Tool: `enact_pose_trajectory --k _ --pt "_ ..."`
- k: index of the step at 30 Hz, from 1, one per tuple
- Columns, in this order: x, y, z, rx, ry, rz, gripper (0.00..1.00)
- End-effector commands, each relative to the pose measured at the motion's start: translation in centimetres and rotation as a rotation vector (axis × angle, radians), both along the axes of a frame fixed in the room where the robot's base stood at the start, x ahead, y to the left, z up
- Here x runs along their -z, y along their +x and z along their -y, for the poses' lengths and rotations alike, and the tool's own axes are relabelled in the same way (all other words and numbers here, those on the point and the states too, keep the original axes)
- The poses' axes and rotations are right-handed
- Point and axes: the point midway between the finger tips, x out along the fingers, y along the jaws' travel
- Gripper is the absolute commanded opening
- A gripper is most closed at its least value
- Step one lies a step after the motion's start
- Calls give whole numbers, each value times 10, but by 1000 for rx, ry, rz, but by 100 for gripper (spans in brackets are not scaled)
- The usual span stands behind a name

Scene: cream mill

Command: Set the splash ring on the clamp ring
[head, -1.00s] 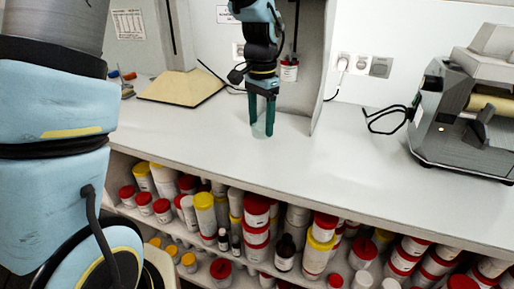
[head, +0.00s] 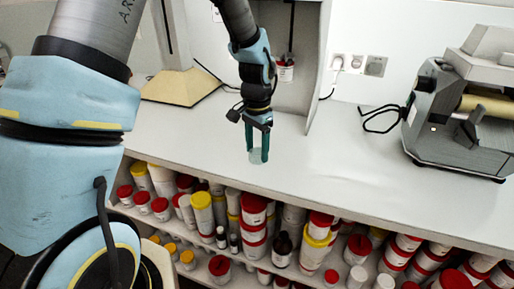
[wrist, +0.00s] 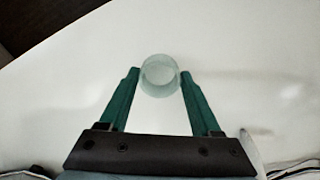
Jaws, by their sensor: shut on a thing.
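My gripper (head: 258,155) is shut on the splash ring (head: 256,158), a short, pale, see-through ring. The green fingers hold it from opposite sides at their tips, pointing down over the white counter near its front edge. In the wrist view the ring (wrist: 159,91) sits between the fingertips, its round opening facing the camera. Whether it touches the counter or hangs a little above it, I cannot tell. I cannot make out the clamp ring in either view.
A grey roller machine (head: 458,130) stands on the counter at right, with a black cable loop (head: 380,120) beside it. A stand with a cream base (head: 182,88) is at back left. Jars (head: 203,215) fill the shelves below. The counter (head: 335,155) between is clear.

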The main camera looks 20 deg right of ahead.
Motion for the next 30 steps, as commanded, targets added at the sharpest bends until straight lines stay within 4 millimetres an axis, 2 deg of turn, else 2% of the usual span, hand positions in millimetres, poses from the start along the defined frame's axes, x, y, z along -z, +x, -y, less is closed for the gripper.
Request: enact_pose_trajectory --k 1,8,15,19,23,30 --pt "1 0 0 0 0 0 68" --pt "0 0 0 0 0 0 94" --pt "0 0 0 0 0 0 94" --pt "-7 0 0 -1 -1 1 94" --pt "-26 1 1 -1 -4 4 94" --pt "-78 1 1 -1 -4 5 94"
